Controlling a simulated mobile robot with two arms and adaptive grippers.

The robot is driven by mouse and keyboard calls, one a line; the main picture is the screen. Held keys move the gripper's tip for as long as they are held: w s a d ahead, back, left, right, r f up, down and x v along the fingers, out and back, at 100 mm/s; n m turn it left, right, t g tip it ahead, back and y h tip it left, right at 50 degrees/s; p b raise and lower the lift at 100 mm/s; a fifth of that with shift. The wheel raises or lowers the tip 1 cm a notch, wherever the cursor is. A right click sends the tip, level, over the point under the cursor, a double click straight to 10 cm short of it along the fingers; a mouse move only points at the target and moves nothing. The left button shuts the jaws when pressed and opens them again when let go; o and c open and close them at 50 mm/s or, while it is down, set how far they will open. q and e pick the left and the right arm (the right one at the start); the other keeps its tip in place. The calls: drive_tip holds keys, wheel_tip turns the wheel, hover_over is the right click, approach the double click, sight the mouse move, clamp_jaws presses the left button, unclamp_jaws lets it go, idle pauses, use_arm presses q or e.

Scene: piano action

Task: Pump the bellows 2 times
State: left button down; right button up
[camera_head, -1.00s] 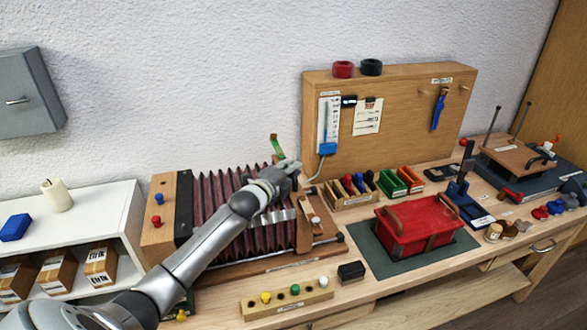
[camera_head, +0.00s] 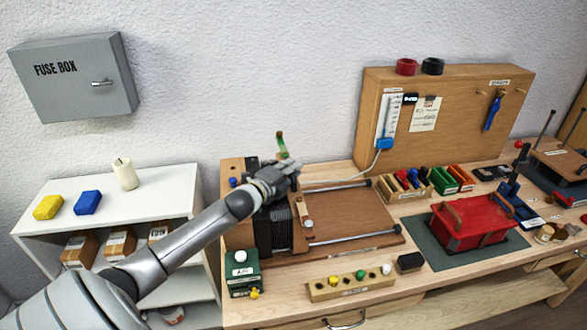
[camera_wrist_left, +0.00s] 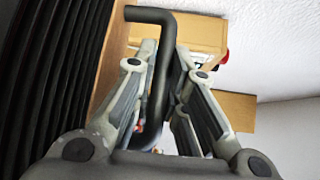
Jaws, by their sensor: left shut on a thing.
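The bellows (camera_head: 272,230) are squeezed into a short dark stack of pleats at the left end of their wooden base. The upright moving board (camera_head: 304,213) stands at their right side, with rails running free to its right. My left gripper (camera_head: 288,170) is at the top of this board, its arm crossing over the bellows. In the left wrist view its fingers are closed around a dark bent handle (camera_wrist_left: 158,85). The dark pleats (camera_wrist_left: 50,70) show along the left of that view. My arm hides part of the bellows. My right gripper is not in view.
A red box (camera_head: 470,222) sits on a green mat right of the bellows. A peg block (camera_head: 350,282) and a green box (camera_head: 243,272) stand in front. A wooden back panel (camera_head: 450,115) rises behind. The bare base (camera_head: 355,212) between the rails is clear.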

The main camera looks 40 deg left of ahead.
use_arm(q)
drive_tip(key=shift+a+f, duration=0.15)
drive_tip(key=shift+f, duration=0.05)
drive_tip(key=c, duration=1.8)
unclamp_jaws()
drive_tip(key=shift+s, duration=0.1)
drive_tip(key=o, duration=0.3)
drive_tip(key=shift+s+a+r, duration=0.1)
drive_tip(key=shift+s+a, duration=0.1)
drive_tip(key=shift+o, duration=0.2)
drive_tip(key=shift+w+d, duration=0.1)
drive_tip(key=shift+d, duration=0.05)
drive_tip(key=s, duration=0.4)
drive_tip(key=s+r, duration=0.1)
drive_tip(key=s, duration=0.3)
drive_tip(key=s+d, duration=0.1)
drive_tip(key=s, duration=0.3)
drive_tip(key=shift+r, duration=0.4)
